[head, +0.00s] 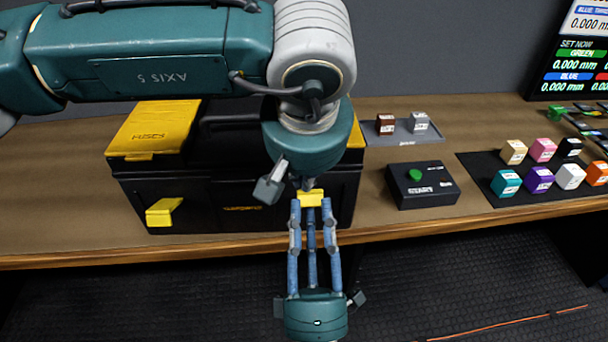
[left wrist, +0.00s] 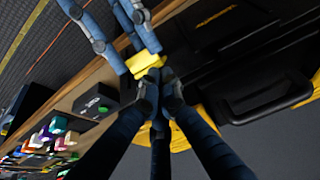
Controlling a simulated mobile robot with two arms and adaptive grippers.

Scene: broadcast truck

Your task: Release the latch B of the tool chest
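The black tool chest (head: 240,221) with yellow lid parts stands on the bench, and its lid looks closed. A yellow latch (head: 310,198) is on the right of its front; it also shows in the left wrist view (left wrist: 145,63). Another yellow latch (head: 163,212) on the left of the front sticks outward. I cannot read which is B. My left gripper (head: 308,184) is above the right latch, its fingertips bunched close beside it. My right gripper (head: 311,207) comes from below, its blue fingers spread apart with tips around the right latch. Contact is unclear.
A black START box (head: 421,195) with a green button stands right of the chest. A grey tray (head: 402,139) holds two small blocks. Several coloured blocks sit on a dark mat (head: 480,165) farther right. My left arm hides part of the lid.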

